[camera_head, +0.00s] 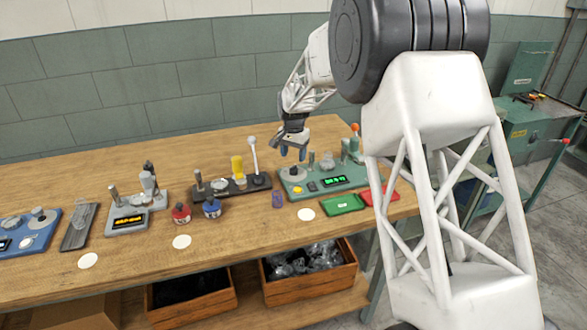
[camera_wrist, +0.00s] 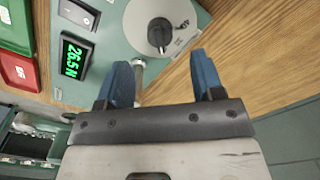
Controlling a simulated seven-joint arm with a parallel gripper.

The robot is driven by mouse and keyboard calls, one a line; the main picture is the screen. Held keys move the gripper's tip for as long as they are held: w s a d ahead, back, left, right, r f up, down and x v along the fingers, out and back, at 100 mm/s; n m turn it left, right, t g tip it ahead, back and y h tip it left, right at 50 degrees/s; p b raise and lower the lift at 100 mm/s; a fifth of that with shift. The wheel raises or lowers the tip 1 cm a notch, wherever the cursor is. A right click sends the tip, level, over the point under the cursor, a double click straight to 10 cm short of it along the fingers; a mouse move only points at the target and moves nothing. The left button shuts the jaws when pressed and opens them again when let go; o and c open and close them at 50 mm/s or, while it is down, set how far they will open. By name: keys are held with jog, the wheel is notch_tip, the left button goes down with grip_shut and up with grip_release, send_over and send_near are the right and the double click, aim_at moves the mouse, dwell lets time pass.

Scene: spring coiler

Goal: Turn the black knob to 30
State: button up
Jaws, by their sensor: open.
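The black knob (camera_wrist: 158,32) sits on a pale round dial at one end of a teal spring coiler (camera_wrist: 112,22). In the head view the same coiler (camera_head: 318,187) stands on the bench, with the dial (camera_head: 291,173) at its left end. Its green display (camera_wrist: 74,57) is sideways in the wrist view and seems to read 26.5 N. My gripper (camera_wrist: 160,65) is open with blue fingers and nothing held. In the head view my gripper (camera_head: 292,152) hangs just above the dial end. The knob lies ahead of the fingertips, apart from them.
A metal post (camera_wrist: 138,78) rises beside the left finger. A rocker switch (camera_wrist: 80,13) is near the display. Green (camera_head: 343,204) and red (camera_head: 380,195) trays lie in front of the coiler. Other devices, including a grey one (camera_head: 136,215), stand to the left.

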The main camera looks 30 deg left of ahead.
aim_at(293, 167)
jog(key=shift+f, duration=3.1)
jog(key=c, duration=0.9)
